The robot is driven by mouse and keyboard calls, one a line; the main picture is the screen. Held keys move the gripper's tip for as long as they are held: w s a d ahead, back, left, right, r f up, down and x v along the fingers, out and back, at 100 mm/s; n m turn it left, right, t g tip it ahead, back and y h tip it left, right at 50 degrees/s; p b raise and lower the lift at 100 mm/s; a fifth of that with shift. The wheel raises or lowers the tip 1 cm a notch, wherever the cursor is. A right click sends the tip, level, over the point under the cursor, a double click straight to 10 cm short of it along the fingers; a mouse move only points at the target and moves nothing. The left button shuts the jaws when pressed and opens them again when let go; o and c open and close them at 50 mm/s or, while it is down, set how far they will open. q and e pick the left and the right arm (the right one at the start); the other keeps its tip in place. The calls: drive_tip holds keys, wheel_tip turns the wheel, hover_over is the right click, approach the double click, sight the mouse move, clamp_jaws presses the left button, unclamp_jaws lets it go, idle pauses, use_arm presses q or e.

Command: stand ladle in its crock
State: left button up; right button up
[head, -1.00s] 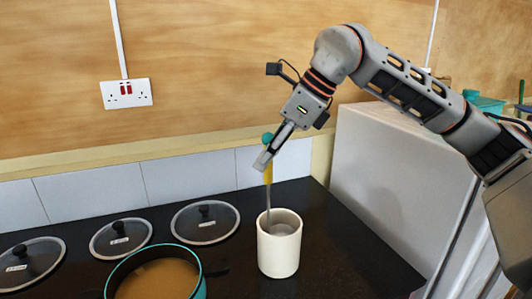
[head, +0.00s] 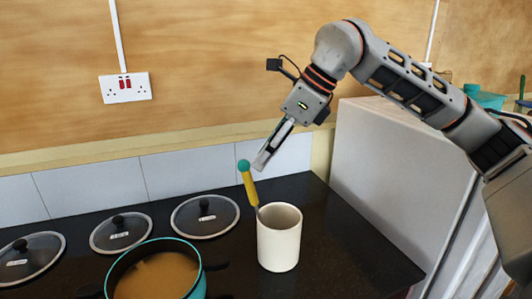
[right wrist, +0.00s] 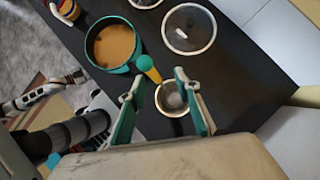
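The ladle has a yellow handle (head: 248,186) with a teal knob at its end. Its lower end is inside the white crock (head: 279,245), and it leans left against the rim with its handle sticking out. The ladle's bowl is hidden in the crock in the head view. My right gripper (head: 261,162) is just above and right of the handle, apart from it. In the right wrist view, the fingers of the right gripper (right wrist: 168,105) are spread and empty, with the crock (right wrist: 173,111) beyond them and the ladle's handle (right wrist: 150,70) beside the left finger.
A teal-rimmed pot (head: 165,245) of brown soup stands left of the crock. Several glass lids (head: 205,222) lie along the back of the dark counter (head: 345,245). A white cabinet (head: 395,170) rises at the right. The counter right of the crock is clear.

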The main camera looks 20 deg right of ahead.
drive_tip(key=v, duration=1.2)
drive_tip(key=shift+f, duration=0.1)
idle(0.5)
